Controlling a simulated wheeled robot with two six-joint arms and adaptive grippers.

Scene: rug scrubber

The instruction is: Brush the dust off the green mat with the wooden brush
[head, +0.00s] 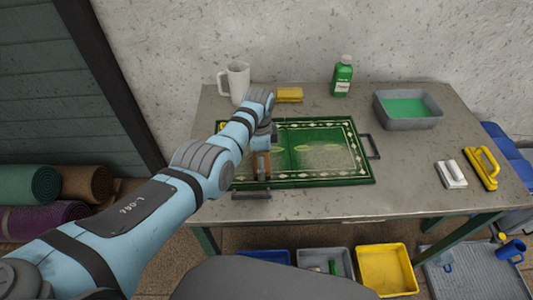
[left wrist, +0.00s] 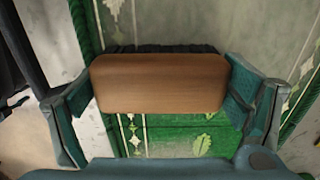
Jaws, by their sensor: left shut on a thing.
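The green mat (head: 330,165) with a pale patterned border lies flat on the grey table. Pale greyish patches show on it in the head view, and a broad grey area covers part of it in the left wrist view (left wrist: 225,28). My left gripper (head: 262,150) is over the mat's left part. It is shut on the wooden brush (left wrist: 158,83), one finger at each end of the brown block. Dark bristles show along the block's far edge. I cannot tell whether the bristles touch the mat. My right gripper is not in view.
A white pitcher (head: 236,82), a yellow sponge (head: 289,95), a green bottle (head: 342,77) and a grey basin (head: 408,110) of green liquid stand behind the mat. White (head: 451,174) and yellow (head: 482,168) handled brushes lie right.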

